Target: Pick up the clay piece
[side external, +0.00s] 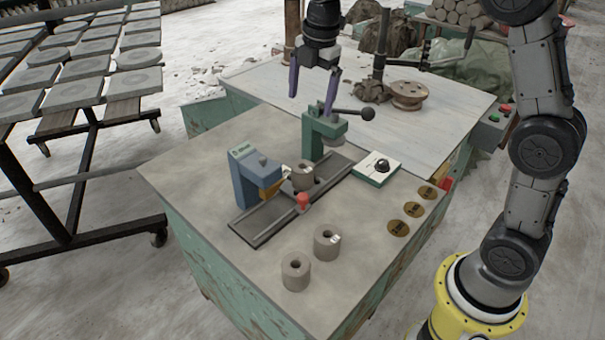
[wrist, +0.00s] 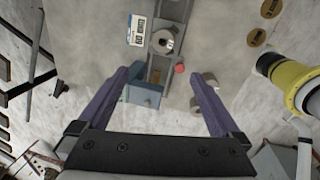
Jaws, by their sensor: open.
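Three grey-brown clay cylinders with a hole in the top are in view. One clay piece (side external: 303,177) sits on the metal rail (side external: 262,228) between the blue stand and the green press; it also shows in the wrist view (wrist: 163,41). Two more stand on the bench front, one with a pale mark (side external: 327,244) and one plainer (side external: 296,273). In the wrist view these two are partly hidden by a finger. My gripper (side external: 312,97) is open and empty, high above the bench, its purple fingers spread apart and touching no clay.
A blue stand (side external: 246,180) and a green press (side external: 322,128) with a black-knobbed lever flank the rail. A red knob (side external: 303,199), white dial box (side external: 377,169) and several round tags (side external: 398,227) are nearby. The front left bench is clear.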

